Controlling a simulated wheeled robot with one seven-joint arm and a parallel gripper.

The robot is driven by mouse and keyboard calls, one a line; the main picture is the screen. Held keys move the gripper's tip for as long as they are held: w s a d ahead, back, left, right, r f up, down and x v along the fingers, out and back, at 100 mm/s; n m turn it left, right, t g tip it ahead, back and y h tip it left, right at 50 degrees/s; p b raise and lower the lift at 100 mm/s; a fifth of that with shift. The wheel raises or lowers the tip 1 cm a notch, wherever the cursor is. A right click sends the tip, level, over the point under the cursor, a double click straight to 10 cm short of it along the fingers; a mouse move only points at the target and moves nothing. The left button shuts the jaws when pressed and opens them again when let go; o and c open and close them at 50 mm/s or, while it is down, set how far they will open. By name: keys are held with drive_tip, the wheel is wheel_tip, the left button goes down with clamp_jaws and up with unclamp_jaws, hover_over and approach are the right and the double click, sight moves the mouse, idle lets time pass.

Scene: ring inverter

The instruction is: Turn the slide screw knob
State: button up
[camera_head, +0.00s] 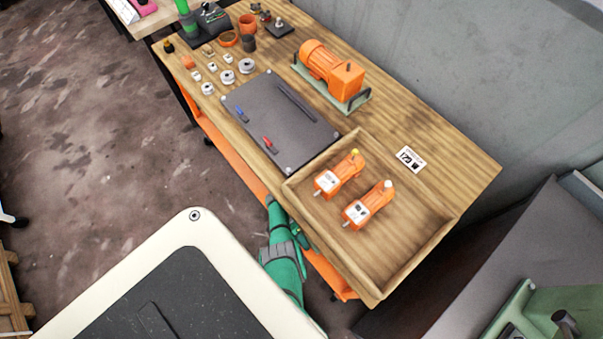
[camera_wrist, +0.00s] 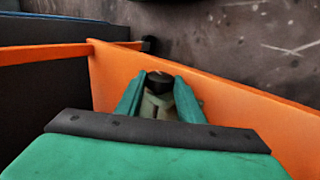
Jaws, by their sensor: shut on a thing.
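In the wrist view, my gripper (camera_wrist: 158,98) has its two green fingers closed around a small piece with a dark round top and a pale body, which appears to be the slide screw knob (camera_wrist: 158,78). The fingers lie on either side of it, in front of an orange panel (camera_wrist: 235,112). The knob's lower part is hidden between the fingers and behind the dark edge of my gripper. In the head view, my green arm reaches to the table's front side. The knob does not show there, and the fingertips cannot be made out.
The wooden table (camera_head: 440,150) bears a shallow wooden tray (camera_head: 415,255) with two orange devices, a dark mat (camera_head: 270,120) and an orange motor (camera_head: 330,70). Several small parts stand at the far left. The orange side panel (camera_head: 235,160) runs below the table's front edge.

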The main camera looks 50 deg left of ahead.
drive_tip(key=shift+s+d, duration=0.1)
drive_tip(key=o, duration=1.1)
drive_tip(key=shift+c, duration=0.2)
drive_tip(key=shift+a+r, duration=0.15)
drive_tip(key=shift+a, duration=0.15)
drive_tip(key=v, duration=1)
drive_tip(key=shift+r, duration=0.15)
